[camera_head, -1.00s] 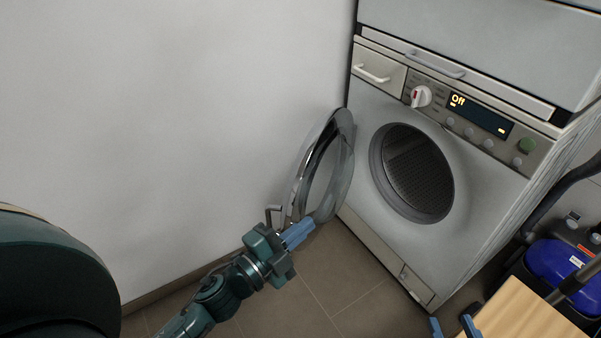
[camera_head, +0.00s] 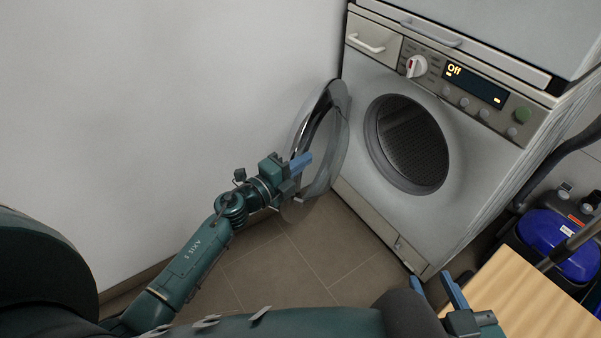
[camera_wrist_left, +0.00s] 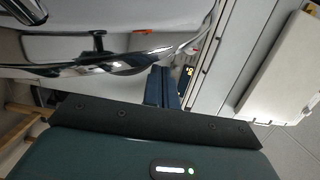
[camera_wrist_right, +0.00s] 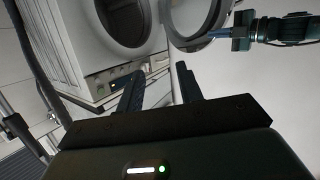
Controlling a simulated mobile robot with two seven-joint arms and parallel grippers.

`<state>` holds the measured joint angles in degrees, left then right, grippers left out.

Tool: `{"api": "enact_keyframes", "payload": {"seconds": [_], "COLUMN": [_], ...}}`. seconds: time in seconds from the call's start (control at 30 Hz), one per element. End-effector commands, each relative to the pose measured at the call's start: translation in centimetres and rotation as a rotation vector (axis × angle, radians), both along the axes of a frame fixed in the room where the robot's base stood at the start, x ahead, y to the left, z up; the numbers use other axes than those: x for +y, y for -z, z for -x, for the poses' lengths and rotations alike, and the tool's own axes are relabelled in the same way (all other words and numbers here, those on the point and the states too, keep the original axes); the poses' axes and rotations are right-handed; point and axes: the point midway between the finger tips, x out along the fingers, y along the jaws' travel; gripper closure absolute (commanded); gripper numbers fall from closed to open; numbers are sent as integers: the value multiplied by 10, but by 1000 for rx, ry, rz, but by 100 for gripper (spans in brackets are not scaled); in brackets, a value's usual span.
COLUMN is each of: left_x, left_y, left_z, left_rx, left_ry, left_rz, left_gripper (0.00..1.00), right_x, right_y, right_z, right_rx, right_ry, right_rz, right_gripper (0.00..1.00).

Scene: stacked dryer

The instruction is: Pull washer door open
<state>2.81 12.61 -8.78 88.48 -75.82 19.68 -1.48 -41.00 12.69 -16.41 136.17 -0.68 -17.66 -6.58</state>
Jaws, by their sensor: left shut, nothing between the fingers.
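The washer (camera_head: 455,130) stands at the right of the head view, its round drum opening (camera_head: 407,143) uncovered. Its round door (camera_head: 334,135), with a shiny rim, is swung wide open to the left, close to the wall. My left gripper (camera_head: 303,163) is shut and empty, with its blue fingers at the near side of the door; I cannot tell whether they touch it. The door's shiny rim (camera_wrist_left: 120,62) passes close in front of the fingers in the left wrist view. My right gripper (camera_head: 435,286) is open and empty at the lower right, well away from the door.
A wooden surface (camera_head: 530,300) lies at the lower right beside my right gripper. A blue and black vacuum cleaner (camera_head: 560,245) stands right of the washer. The white wall (camera_head: 170,100) bounds the left. Tiled floor (camera_head: 300,265) in front is clear.

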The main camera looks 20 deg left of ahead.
Motion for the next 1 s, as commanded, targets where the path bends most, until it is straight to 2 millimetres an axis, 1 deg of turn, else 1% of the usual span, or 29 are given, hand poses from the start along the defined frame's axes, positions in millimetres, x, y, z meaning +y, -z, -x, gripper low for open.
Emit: {"api": "enact_keyframes", "payload": {"seconds": [0.1, 0.2, 0.57, 0.67, 0.77, 0.87, 1.0], "left_x": [11, 16, 17, 21, 31, 48, 82], "left_y": [1, 0, -1, 0, 1, 3, 4], "left_z": [-2, -2, -2, -3, -4, -7, -15], "left_rx": [-1, -1, -1, -1, -2, -4, -4], "left_ry": [2, 2, 3, 10, 30, 66, 136], "left_rz": [0, 2, 2, 0, -2, -6, -6], "left_gripper": [100, 100, 100, 100, 100, 100, 100], "right_x": [2, 2, 3, 3, 4, 6, 11], "right_y": [1, 2, 3, 4, 3, 3, 4], "right_z": [-1, -1, -1, -1, -3, -4, -5], "right_rx": [-23, -33, -31, -36, -71, -133, -236], "right_ry": [-5, -7, -10, -9, -12, -23, -44], "right_rz": [-1, 0, -1, -2, -4, -7, -14], "right_gripper": [64, 64, 64, 64, 64, 64, 64]}}
